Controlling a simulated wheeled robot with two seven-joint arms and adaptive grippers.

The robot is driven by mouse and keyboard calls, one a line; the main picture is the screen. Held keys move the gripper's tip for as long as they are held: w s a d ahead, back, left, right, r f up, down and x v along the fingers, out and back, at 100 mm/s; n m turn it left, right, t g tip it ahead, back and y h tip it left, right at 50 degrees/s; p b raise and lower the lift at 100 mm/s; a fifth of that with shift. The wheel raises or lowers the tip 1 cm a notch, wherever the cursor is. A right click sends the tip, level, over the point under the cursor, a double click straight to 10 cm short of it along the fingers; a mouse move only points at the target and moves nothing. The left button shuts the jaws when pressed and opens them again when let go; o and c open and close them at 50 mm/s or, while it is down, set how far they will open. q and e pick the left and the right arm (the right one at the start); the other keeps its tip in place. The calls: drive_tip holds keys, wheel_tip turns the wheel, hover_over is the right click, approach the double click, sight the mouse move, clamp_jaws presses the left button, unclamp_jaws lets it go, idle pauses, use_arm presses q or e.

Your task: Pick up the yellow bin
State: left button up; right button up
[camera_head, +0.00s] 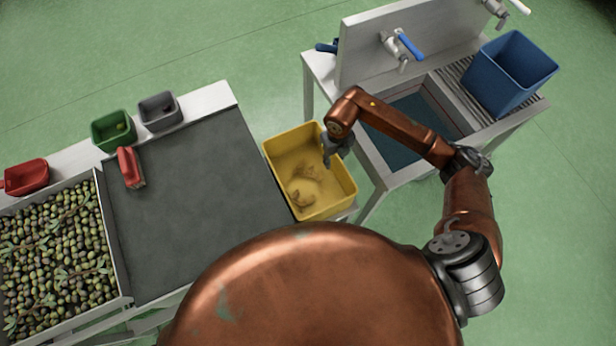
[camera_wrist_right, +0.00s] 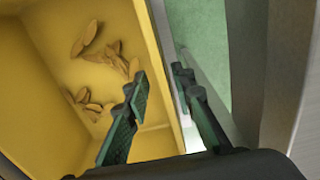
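The yellow bin (camera_head: 283,160) stands upright between the grey-topped table and the sink, with some brown dry leaves (camera_head: 303,192) on its floor. My right gripper (camera_head: 333,155) points down at the bin's right rim. In the right wrist view, the bin (camera_wrist_right: 60,50) fills the left side. The right gripper (camera_wrist_right: 160,90) is open there, one finger on the inner side of the bin's wall and the other on the outer side. A gap seems to show between the fingers and the wall; contact is hard to tell. My left gripper is out of view.
The grey-topped table (camera_head: 190,200) holds a red-handled tool (camera_head: 130,168), small green (camera_head: 114,130), grey (camera_head: 160,111) and red (camera_head: 26,177) bins, and an olive tray (camera_head: 55,250). The sink (camera_head: 375,165) with a blue bin (camera_head: 508,72) stands close on the right.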

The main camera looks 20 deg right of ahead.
sight(333, 171)
drive_tip(key=f, duration=0.3)
drive_tip(key=f+b, duration=0.1)
drive_tip(key=f, duration=0.1)
drive_tip(key=shift+w+d, duration=0.1)
drive_tip(key=shift+d, duration=0.2)
drive_tip(key=shift+c, duration=0.6)
clamp_jaws()
drive_tip(key=shift+r, duration=0.1)
